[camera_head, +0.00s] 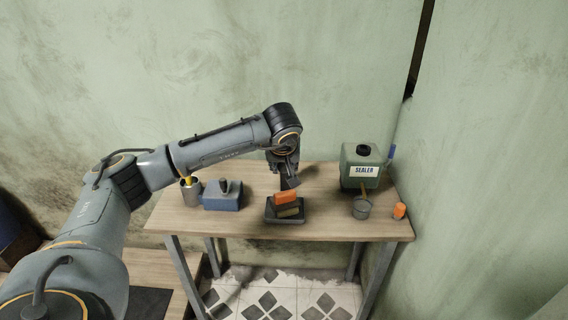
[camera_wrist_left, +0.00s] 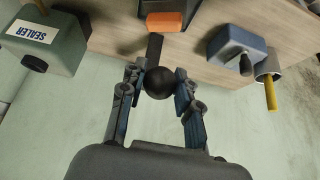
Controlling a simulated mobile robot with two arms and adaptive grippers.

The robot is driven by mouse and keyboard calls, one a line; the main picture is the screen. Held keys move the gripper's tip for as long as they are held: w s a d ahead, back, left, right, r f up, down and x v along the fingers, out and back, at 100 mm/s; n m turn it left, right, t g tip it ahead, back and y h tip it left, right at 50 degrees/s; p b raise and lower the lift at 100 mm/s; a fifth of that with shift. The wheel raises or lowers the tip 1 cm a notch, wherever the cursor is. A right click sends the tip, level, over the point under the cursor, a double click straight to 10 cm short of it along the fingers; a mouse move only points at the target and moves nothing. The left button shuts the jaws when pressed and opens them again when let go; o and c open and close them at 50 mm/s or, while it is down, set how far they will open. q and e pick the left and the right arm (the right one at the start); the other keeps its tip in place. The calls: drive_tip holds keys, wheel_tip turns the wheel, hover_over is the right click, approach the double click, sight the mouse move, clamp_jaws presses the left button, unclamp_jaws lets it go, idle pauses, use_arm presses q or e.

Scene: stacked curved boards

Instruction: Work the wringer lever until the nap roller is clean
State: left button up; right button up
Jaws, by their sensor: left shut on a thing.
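The wringer (camera_head: 271,213) is a small dark unit on the table with an orange piece (camera_head: 287,197) and an olive piece (camera_head: 289,211) on it. I cannot tell for sure which part is the nap roller. The orange piece also shows in the left wrist view (camera_wrist_left: 164,20). The dark lever (camera_wrist_left: 154,48) rises behind it and ends in a black ball knob (camera_wrist_left: 159,83). My left gripper (camera_wrist_left: 158,80) is shut on this knob, a finger on either side. In the head view, this gripper (camera_head: 286,177) is just behind the wringer. My right gripper is out of view.
A blue block with a dark knob (camera_head: 222,200) and a metal cup with a yellow handle (camera_head: 190,193) stand left. A green SEALER jug (camera_head: 361,160), a grey cup (camera_head: 361,209) and a small orange cylinder (camera_head: 399,211) stand right. The table's front (camera_head: 330,230) is bare.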

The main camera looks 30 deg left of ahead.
use_arm(q)
drive_tip(key=o, duration=1.1)
drive_tip(key=shift+s+d+r+p, duration=0.15)
drive_tip(key=shift+s+r+p, duration=0.05)
drive_tip(key=shift+r+p, duration=0.25)
drive_tip(key=shift+p+v, duration=1.6)
drive_tip(key=shift+v, duration=1.45)
drive_tip(key=shift+s, duration=0.1)
drive_tip(key=shift+f, duration=0.1)
